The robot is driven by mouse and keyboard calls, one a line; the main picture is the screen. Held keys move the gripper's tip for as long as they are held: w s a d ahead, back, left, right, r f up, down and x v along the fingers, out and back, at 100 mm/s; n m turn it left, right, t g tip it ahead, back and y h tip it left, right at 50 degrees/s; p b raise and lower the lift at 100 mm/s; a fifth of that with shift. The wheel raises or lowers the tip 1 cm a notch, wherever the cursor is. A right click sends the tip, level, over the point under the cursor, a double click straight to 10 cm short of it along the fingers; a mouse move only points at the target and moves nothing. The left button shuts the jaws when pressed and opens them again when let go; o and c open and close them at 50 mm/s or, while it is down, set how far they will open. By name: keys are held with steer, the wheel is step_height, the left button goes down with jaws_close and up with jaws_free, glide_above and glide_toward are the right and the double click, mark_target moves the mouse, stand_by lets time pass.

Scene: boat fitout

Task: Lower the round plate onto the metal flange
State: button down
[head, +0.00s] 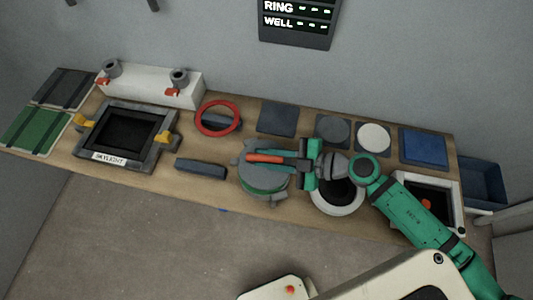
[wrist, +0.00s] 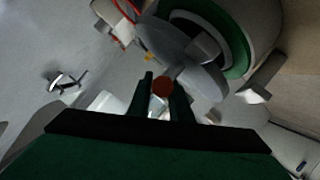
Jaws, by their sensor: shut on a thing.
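The grey round plate (head: 252,180) is at the front middle of the bench, with an orange-red handle (head: 264,158) on top. My gripper (head: 281,158) reaches in from the right and is shut on that handle. The handle's red end (wrist: 163,86) shows between the fingers in the wrist view. The plate (wrist: 187,58) is over a round metal flange (wrist: 268,22) with a green ring (wrist: 236,32) inside its rim. In the head view the plate and my gripper hide most of the flange. I cannot tell whether plate and flange touch.
Right of the plate is a white ring-shaped fitting (head: 338,208) with a dark opening, under my arm. A dark bar (head: 201,168) lies to the left, near the skylight frame (head: 103,147). A red ring (head: 235,121) and several flat pads lie behind.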

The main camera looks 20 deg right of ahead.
steer(key=shift+f, duration=1.7)
